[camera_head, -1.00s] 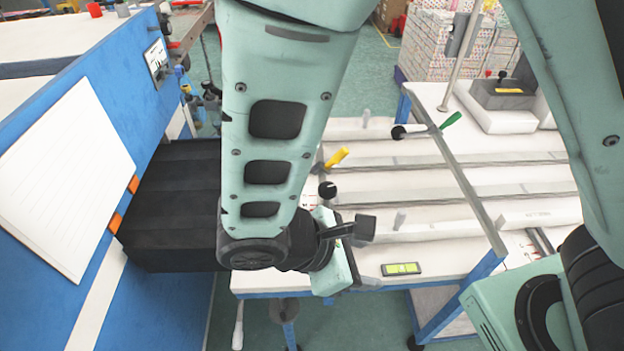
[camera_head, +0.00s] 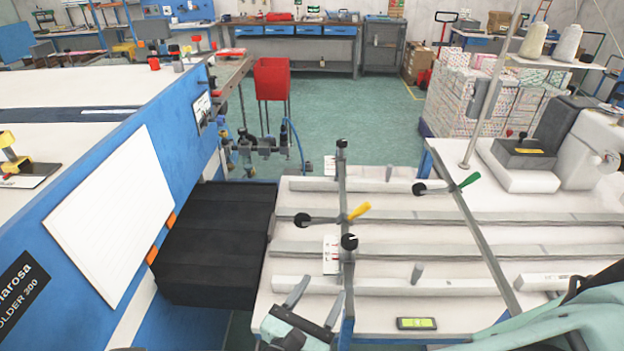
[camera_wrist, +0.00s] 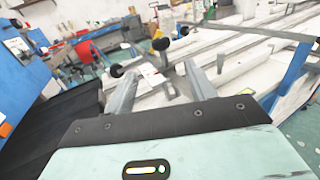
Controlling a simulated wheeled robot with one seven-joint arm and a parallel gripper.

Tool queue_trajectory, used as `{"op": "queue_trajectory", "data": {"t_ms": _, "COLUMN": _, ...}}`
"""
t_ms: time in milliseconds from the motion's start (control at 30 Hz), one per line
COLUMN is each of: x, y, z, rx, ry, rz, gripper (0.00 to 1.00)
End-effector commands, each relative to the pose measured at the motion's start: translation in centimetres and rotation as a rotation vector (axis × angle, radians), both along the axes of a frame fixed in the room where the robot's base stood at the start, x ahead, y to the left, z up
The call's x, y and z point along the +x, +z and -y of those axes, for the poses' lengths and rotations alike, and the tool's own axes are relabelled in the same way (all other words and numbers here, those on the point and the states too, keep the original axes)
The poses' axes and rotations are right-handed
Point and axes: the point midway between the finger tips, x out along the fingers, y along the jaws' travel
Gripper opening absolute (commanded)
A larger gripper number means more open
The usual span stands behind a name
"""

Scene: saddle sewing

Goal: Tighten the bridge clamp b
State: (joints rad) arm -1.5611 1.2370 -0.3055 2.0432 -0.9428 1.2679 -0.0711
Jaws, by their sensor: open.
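A clamp with a yellow lever (camera_head: 357,211) and a black knob (camera_head: 302,219) sits on the near crossbar (camera_head: 345,188) of the white table. A second clamp with a green lever (camera_head: 469,180) sits on the far crossbar (camera_head: 478,230). I cannot tell which one is clamp b. My gripper (camera_head: 316,296) is open and empty at the table's front left, on the near side of the near crossbar's black end knob (camera_head: 349,242). In the wrist view my two fingers (camera_wrist: 160,90) are spread, with black knobs (camera_wrist: 161,44) beyond them.
The white table (camera_head: 390,272) carries long grey rails (camera_head: 430,250) and a small yellow-green level (camera_head: 417,323). A black bellows-like block (camera_head: 215,235) and a blue machine (camera_head: 165,120) stand at left. A grey-black box (camera_head: 523,151) stands at the back right. Open floor lies behind.

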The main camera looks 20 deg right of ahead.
Motion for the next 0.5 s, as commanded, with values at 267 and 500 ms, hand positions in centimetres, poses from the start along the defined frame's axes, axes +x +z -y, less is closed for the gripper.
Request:
{"op": "queue_trajectory", "data": {"t_ms": 267, "x": 4.0, "y": 0.0, "z": 3.9, "rx": -0.003, "ry": -0.006, "rz": 0.000, "gripper": 0.55}}
{"op": "queue_trajectory", "data": {"t_ms": 500, "x": 7.6, "y": 0.0, "z": 7.3, "rx": -0.002, "ry": -0.006, "rz": -0.001, "gripper": 0.55}}
